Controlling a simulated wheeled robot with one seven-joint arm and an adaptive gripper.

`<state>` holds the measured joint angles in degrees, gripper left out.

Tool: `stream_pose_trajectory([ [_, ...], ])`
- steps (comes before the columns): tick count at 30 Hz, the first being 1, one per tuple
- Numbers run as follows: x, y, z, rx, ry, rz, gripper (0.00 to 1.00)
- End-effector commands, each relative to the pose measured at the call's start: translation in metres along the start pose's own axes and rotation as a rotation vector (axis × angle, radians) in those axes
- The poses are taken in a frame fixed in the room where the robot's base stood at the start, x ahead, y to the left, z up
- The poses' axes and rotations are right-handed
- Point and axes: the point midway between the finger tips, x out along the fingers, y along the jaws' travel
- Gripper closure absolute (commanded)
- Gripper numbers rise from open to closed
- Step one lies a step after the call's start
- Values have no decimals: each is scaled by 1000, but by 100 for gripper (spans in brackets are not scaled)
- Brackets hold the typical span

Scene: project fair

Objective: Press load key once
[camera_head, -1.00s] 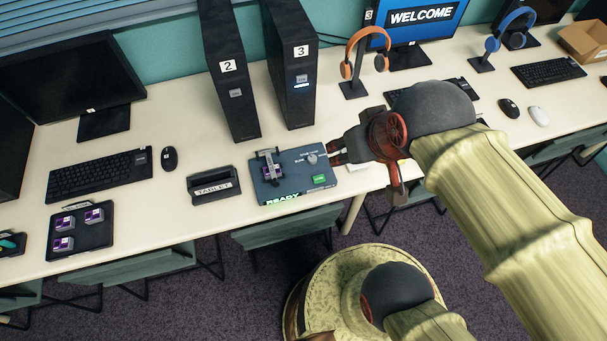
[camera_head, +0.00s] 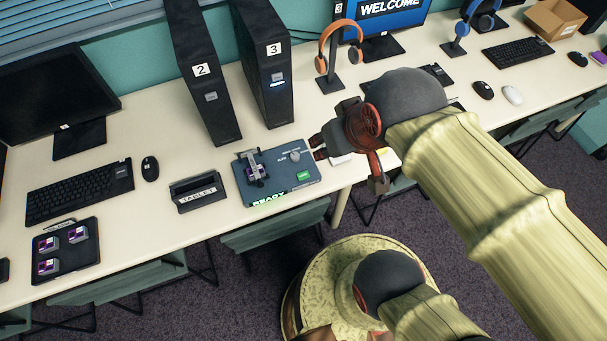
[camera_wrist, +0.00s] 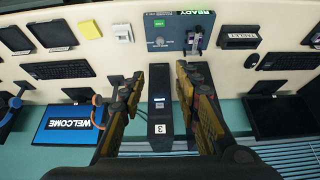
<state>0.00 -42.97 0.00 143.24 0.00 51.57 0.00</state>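A blue-grey control panel (camera_head: 262,190) lies on the desk with a lit READY strip on its front edge. It carries a green key (camera_head: 304,176), a round grey knob (camera_head: 295,156) and a clamp-like fixture (camera_head: 254,166) with a purple part. In the wrist view the panel (camera_wrist: 176,30) is at the top, with the green key (camera_wrist: 158,22) at its upper left. The key's label is too small to read. My gripper (camera_head: 319,147) is by the panel's right edge in the head view; I cannot tell its height. Its fingers (camera_wrist: 158,80) are apart and empty.
Tower 3 (camera_head: 268,65) and tower 2 (camera_head: 205,75) stand behind the panel. A TABLET holder (camera_head: 198,192) is left of it, and a dark tray (camera_head: 67,262) with purple-topped blocks is further left. An orange headphone stand (camera_head: 334,75) rises behind my gripper.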

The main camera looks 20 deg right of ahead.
Motion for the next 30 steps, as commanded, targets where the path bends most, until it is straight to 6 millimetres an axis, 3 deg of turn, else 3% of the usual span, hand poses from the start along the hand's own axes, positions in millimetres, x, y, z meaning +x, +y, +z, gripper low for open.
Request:
stream_pose_trajectory([
  [16,0,0,0,0,0,0,100],
  [30,0,0,0,0,0,0,100],
])
